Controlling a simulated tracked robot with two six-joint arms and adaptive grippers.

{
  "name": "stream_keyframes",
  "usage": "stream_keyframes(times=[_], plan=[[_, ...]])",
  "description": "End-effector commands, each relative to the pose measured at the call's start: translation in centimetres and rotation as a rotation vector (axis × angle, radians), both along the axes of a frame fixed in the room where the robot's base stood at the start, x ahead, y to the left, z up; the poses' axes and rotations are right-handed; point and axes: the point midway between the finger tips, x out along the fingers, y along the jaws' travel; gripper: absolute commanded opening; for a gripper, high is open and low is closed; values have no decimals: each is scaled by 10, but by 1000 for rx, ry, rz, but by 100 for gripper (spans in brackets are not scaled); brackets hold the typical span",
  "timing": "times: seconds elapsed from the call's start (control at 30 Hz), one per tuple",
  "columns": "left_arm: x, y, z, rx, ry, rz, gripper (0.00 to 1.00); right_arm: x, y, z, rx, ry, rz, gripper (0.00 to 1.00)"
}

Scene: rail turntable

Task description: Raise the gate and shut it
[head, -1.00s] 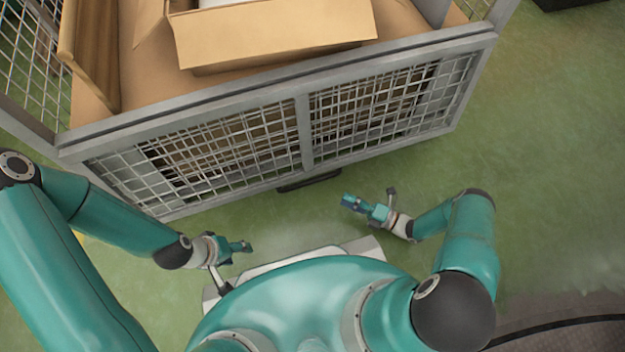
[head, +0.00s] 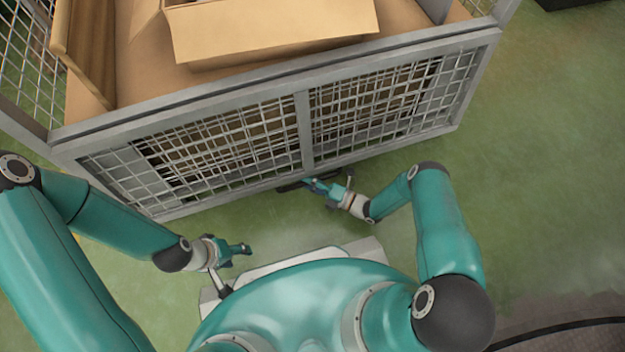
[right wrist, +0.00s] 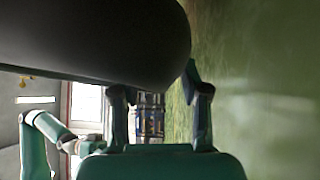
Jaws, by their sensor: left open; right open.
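The gate (head: 304,130) is a grey-framed wire mesh panel hanging down on the near side of the cage. A dark handle (head: 287,187) is at the middle of its lower edge, partly covered by my right gripper. My right gripper (head: 314,185) is open at the handle. In the right wrist view a large dark rounded bar (right wrist: 90,35), seemingly the handle, lies across the top by the open fingers (right wrist: 160,90); I cannot tell whether it is between them. My left gripper (head: 240,250) is open and empty, low on the left, apart from the gate.
An open cardboard box (head: 270,35) stands inside the cage on a brown floor. A wooden board (head: 85,50) leans at the left. The green floor (head: 540,150) to the right is clear.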

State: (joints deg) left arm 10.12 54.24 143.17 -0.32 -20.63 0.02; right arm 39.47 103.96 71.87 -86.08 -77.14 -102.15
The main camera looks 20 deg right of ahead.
Motion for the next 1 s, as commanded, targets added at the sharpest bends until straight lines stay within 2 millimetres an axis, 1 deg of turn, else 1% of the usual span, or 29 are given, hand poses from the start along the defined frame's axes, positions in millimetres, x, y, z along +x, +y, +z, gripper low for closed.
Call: stream_keyframes(times=[0.13,0.17,0.4,0.43,0.67,0.7,0.73,0.77,1.0], plan=[[0,0,0,0,0,0,55,0,0,0,0,0,0,45],[0,0,0,0,0,0,55,0,0,0,0,0,0,44],[0,0,0,0,0,0,55,0,0,0,0,0,0,4],[0,0,0,0,0,0,55,0,0,0,0,0,0,0],[0,0,0,0,0,0,55,0,-1,-1,-1,1,0,0],[-2,-4,0,-1,2,-15,55,1,-30,-2,-9,-2,-13,0],[0,1,0,0,0,4,55,0,-18,-1,-5,1,-5,0],[0,0,0,0,0,1,55,0,-14,-1,-3,2,-6,0],[0,0,9,0,0,0,55,-1,-6,3,-8,32,-10,0]])
